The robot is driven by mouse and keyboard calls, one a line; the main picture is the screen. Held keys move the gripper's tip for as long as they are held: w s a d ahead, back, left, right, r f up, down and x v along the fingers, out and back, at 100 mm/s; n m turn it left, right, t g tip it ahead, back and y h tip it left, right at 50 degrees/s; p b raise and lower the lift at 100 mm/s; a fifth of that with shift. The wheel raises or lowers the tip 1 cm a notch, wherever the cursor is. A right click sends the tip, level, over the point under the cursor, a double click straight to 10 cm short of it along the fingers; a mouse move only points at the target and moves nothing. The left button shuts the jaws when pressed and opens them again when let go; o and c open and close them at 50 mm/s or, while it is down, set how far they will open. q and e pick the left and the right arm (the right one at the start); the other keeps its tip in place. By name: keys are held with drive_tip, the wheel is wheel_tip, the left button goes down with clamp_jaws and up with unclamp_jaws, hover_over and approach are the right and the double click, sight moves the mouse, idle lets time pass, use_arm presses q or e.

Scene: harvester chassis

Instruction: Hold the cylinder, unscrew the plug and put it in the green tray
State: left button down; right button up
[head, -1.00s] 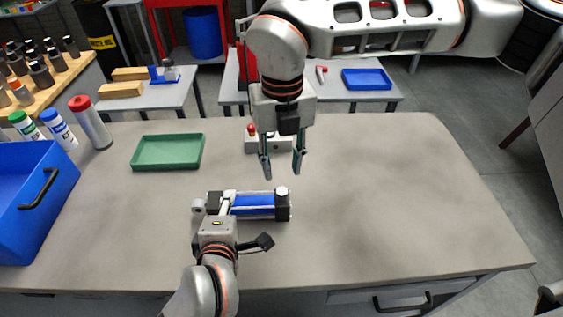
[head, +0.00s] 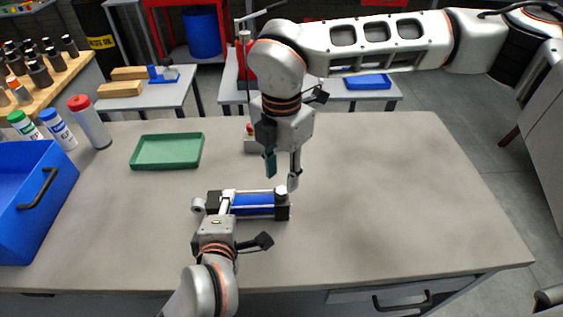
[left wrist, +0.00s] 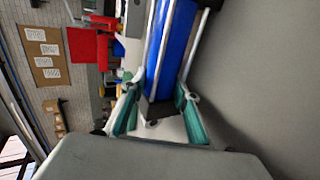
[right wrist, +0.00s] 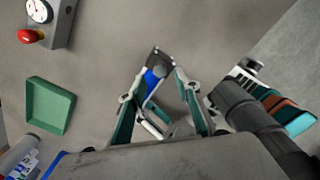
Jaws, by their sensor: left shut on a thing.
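The cylinder (head: 252,205) is a blue body with dark end caps, lying on its side on the grey bench. The silver plug (head: 281,190) stands on top of its right end cap. My left gripper (head: 227,203) is shut around the cylinder near its left end; the blue body shows between its fingers in the left wrist view (left wrist: 168,60). My right gripper (head: 281,176) points down, open and empty, just above the plug. In the right wrist view the end cap (right wrist: 157,57) shows between its spread fingers. The empty green tray (head: 167,151) sits to the left.
A grey box with a red button (head: 251,143) stands behind my right gripper. A blue bin (head: 35,200) and several bottles (head: 90,122) stand at the bench's left. The right side of the bench is clear.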

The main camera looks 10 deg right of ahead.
sight(281, 190)
use_arm(q)
drive_tip(key=shift+r, duration=0.1)
use_arm(e)
drive_tip(key=shift+f, duration=2.45)
clamp_jaws()
